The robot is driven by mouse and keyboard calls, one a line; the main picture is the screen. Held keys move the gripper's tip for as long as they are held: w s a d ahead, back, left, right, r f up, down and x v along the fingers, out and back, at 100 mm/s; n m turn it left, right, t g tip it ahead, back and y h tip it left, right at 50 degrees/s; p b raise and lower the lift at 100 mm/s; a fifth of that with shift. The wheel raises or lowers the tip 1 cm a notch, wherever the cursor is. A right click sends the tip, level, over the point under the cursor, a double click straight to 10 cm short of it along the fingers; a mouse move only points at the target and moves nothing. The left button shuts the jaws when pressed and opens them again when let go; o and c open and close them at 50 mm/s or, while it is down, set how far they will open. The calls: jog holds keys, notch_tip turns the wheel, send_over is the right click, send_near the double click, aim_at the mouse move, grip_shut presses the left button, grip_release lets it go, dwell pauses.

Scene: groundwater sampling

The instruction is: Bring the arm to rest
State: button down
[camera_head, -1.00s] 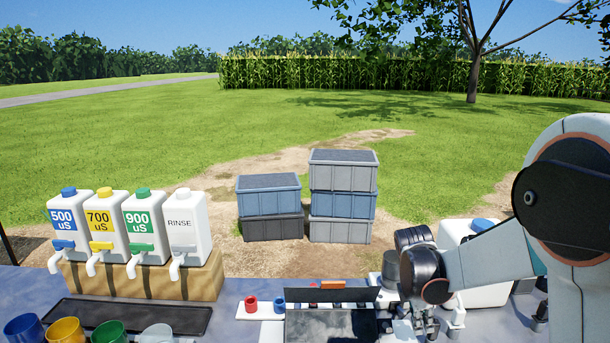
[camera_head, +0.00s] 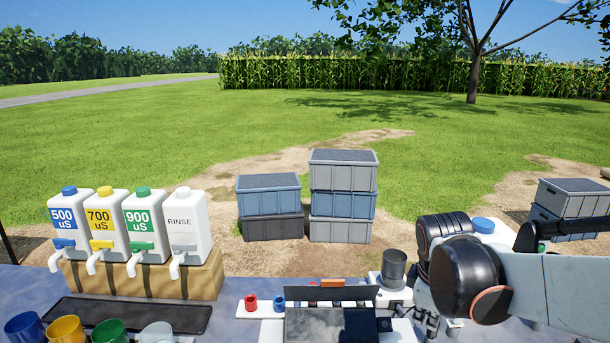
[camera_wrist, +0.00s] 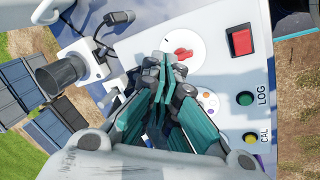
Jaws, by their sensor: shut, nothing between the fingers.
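My gripper (camera_head: 428,322) is low at the right of the bench in the head view, partly hidden by my own dark wrist and the frame's bottom edge. In the wrist view my gripper (camera_wrist: 165,72) has its teal fingers drawn together with nothing between them. The fingertips appear over a white instrument panel (camera_wrist: 215,75), just below a red knob (camera_wrist: 184,53). I cannot tell whether they touch it.
The panel bears a red button (camera_wrist: 241,41) and a green LOG button (camera_wrist: 245,98). A grey cup (camera_head: 393,268) stands close left of my wrist. A white blue-capped container (camera_head: 483,226) is behind my arm. Labelled jugs (camera_head: 105,225) stand left.

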jog(key=s+a+r+m+t+y, duration=0.1)
jog(key=s+a+r+m+t, duration=0.1)
jog(key=s+m, duration=0.3)
jog(key=s+a+r+m+t, duration=0.1)
jog(key=s+a+m+t, duration=0.1)
jog(key=s+m, duration=0.3)
jog(key=s+a, duration=0.1)
jog(key=s, duration=0.3)
jog(key=shift+r+m+y, duration=0.3)
jog(key=shift+r+y, duration=0.05)
jog(key=shift+y, duration=0.05)
